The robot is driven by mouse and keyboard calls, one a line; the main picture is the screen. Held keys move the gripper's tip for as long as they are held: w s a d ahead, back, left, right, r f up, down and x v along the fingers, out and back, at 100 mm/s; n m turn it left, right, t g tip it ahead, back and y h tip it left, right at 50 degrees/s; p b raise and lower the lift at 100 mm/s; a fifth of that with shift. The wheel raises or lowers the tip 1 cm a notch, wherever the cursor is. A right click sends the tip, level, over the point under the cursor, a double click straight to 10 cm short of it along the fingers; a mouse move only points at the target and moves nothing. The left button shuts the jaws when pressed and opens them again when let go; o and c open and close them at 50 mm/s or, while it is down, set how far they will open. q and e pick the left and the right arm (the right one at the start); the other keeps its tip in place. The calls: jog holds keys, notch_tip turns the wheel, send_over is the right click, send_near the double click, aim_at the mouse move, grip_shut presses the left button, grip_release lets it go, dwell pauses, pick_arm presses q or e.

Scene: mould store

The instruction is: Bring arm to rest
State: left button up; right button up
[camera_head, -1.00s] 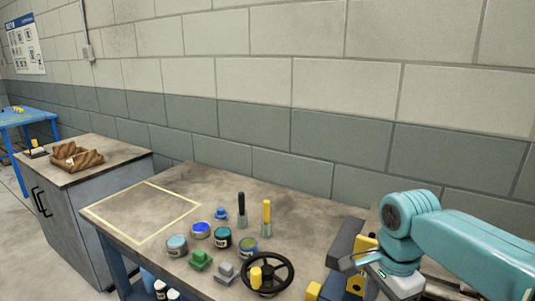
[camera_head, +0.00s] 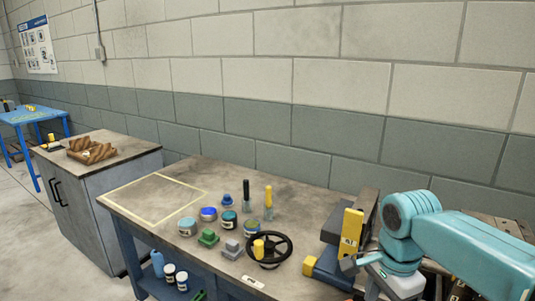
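My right arm (camera_head: 460,239) is teal and comes in from the right side, bent at a rounded joint. Its gripper (camera_head: 357,264) is low at the right, beside a yellow-and-dark-blue block (camera_head: 330,270) at the workbench's right end. The fingers are small and partly hidden by the wrist, so I cannot tell whether they are open, shut or touching the block. My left arm and gripper are out of view.
A cabinet (camera_head: 95,205) with a brown tray (camera_head: 92,151) stands left.

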jog(key=s+a+f+n+g+y+p, duration=0.1)
jog(key=s+f+g+p, duration=0.25)
jog(key=s+f, duration=0.45)
jog(key=s+a+f+n+g+y+p, duration=0.1)
jog(key=s+a+f+g+p, duration=0.2)
jog(key=f, duration=0.8)
jog(key=s+a+f+n+t+y+p, duration=0.25)
jog(key=s+a+f+n+t, duration=0.35)
jog(key=s+f, duration=0.5)
jog(key=w+n, duration=0.1)
jog(key=n, duration=0.2)
jog(key=w+n+t, duration=0.1)
jog(key=shift+w+d+r+h, duration=0.1)
jog(key=shift+w+r+h, duration=0.2)
jog(key=shift+r, duration=0.1)
